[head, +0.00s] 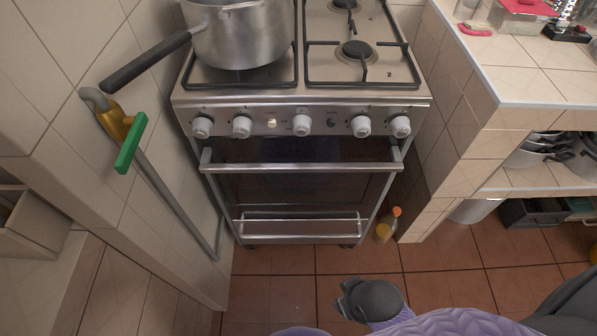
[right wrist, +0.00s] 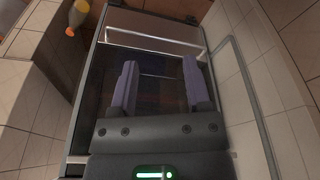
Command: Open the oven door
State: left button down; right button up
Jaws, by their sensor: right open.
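The oven (head: 300,180) stands between tiled walls, with its dark glass door (head: 290,188) shut. A straight metal handle bar (head: 300,167) runs across the door's top, below the row of white knobs. My right gripper (head: 346,296) is low in front of the oven, apart from the handle in the head view. In the right wrist view its two purple fingers (right wrist: 159,72) are spread and empty, facing the dark oven front (right wrist: 155,60). My left gripper is not in view.
A large pot (head: 240,35) sits on the hob, its dark handle reaching left. A grey pipe with a green lever (head: 131,143) runs along the left wall. A bottle (head: 387,225) stands at the oven's lower right. The tiled floor in front is clear.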

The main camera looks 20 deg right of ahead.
jog(key=w+r+m+t+b, duration=0.2)
jog(key=w+r+m, duration=0.1)
jog(key=w, duration=0.2)
jog(key=m+t+y, duration=0.2)
jog(key=m+t, duration=1.1)
jog(key=m, duration=0.2)
send_near(303, 172)
jog(key=w, duration=0.1)
jog(key=shift+t, duration=0.3)
jog(key=w+b, duration=0.1)
jog(key=w, duration=0.2)
jog(key=w+b, duration=0.1)
jog(key=w, duration=0.2)
jog(key=w+a+b, duration=0.1)
jog(key=w+b, duration=0.1)
jog(key=w, duration=0.1)
jog(key=shift+w+a+f, duration=0.15)
jog(key=shift+w, duration=0.35)
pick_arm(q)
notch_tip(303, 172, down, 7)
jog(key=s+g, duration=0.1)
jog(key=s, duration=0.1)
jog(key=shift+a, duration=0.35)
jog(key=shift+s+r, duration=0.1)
